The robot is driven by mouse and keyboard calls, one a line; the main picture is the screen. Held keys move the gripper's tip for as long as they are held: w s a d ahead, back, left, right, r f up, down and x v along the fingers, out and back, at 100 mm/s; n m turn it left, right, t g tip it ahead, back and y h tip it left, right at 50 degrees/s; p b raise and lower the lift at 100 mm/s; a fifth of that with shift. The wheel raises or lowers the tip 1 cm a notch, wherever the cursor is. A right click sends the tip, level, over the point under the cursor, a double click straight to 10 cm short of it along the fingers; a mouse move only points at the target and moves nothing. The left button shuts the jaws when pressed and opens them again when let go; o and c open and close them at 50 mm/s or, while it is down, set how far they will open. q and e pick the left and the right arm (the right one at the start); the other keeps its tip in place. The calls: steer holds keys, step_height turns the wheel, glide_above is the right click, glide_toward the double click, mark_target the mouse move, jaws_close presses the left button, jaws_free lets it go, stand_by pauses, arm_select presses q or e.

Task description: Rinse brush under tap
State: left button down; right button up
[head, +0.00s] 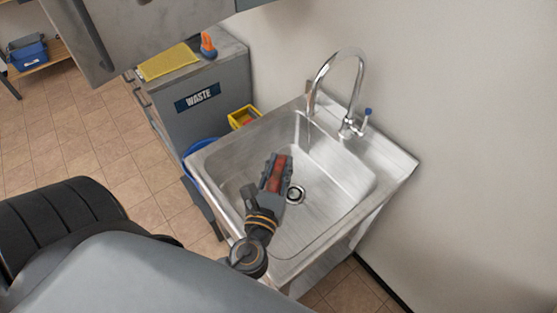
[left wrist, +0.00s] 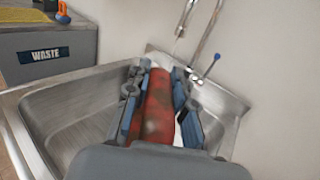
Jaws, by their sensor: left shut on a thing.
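My left gripper (head: 276,168) is over the steel sink basin (head: 336,178), shut on a red-brown, stained piece that appears to be the brush (head: 274,181). In the left wrist view the brush (left wrist: 157,108) lies lengthwise between the fingers; its bristles cannot be made out. The chrome tap (head: 343,54) arches over the back of the sink, with a blue-tipped lever (head: 367,114) at its right. A thin stream seems to fall from the spout, beyond the gripper and apart from it in the head view. My right gripper is not in view.
A grey cabinet marked WASTE (head: 205,88) stands left of the sink, with a yellow cloth (head: 168,62) and an orange-handled item (head: 208,46) on top. A yellow bin (head: 243,118) and blue bucket (head: 198,150) sit between them. A wall closes the right side.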

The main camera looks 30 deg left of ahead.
arm_select(q)
steer(key=w, duration=0.3)
steer(key=shift+w+f, duration=0.25)
steer(key=shift+w, duration=0.05)
steer(key=w+f, duration=0.2)
steer(key=w, duration=0.7)
steer(key=shift+w+a, duration=0.15)
steer(key=shift+a, duration=0.05)
steer(key=shift+d, duration=0.2)
steer(key=shift+d, duration=0.45)
steer(key=shift+a, duration=0.15)
steer(key=shift+a, duration=0.5)
steer(key=shift+d, duration=0.2)
steer(key=shift+d, duration=0.45)
